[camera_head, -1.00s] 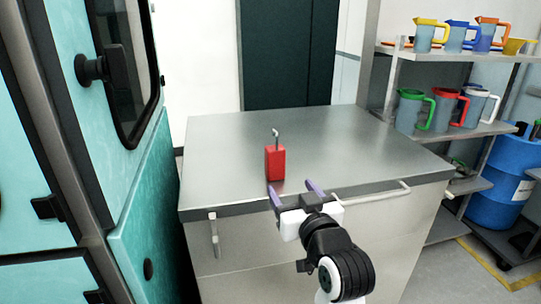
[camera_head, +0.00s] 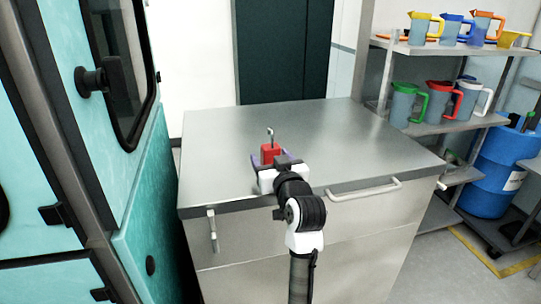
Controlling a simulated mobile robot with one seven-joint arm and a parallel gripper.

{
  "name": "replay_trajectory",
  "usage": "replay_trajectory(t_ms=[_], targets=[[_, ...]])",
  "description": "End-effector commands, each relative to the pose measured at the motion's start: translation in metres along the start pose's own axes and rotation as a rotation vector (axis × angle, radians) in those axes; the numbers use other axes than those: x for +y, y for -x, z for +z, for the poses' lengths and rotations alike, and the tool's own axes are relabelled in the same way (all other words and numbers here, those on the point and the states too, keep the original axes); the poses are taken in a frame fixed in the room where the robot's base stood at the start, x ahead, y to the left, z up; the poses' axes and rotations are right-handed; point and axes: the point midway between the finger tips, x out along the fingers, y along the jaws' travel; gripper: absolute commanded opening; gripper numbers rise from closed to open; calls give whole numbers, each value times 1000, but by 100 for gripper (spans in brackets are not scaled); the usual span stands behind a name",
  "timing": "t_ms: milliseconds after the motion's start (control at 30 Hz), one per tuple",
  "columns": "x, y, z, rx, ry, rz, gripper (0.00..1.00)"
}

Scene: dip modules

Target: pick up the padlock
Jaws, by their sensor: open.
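The padlock (camera_head: 268,151) is a red block with a grey metal shackle rising from its top. It stands upright on the steel table (camera_head: 345,140), near the front part of the top. My gripper (camera_head: 269,159) is open, with a purple finger on each side of the padlock's body. The gripper's dark and white base hides the lower part of the padlock. I cannot tell whether the fingers touch it.
The rest of the tabletop is clear. The table's front has a bar handle (camera_head: 364,190). A teal machine (camera_head: 140,190) stands close on the left. On the right are shelves (camera_head: 455,128) with several coloured-handled jugs and a blue barrel (camera_head: 497,172).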

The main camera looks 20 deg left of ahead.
Motion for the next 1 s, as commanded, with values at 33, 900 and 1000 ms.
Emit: replay_trajectory(t_ms=[33, 900, 1000], targets=[[0, -3, 0, -1, 0, -1, 67], [0, -4, 0, 1, 0, 0, 16], [0, -4, -3, 2, 0, 0, 16]])
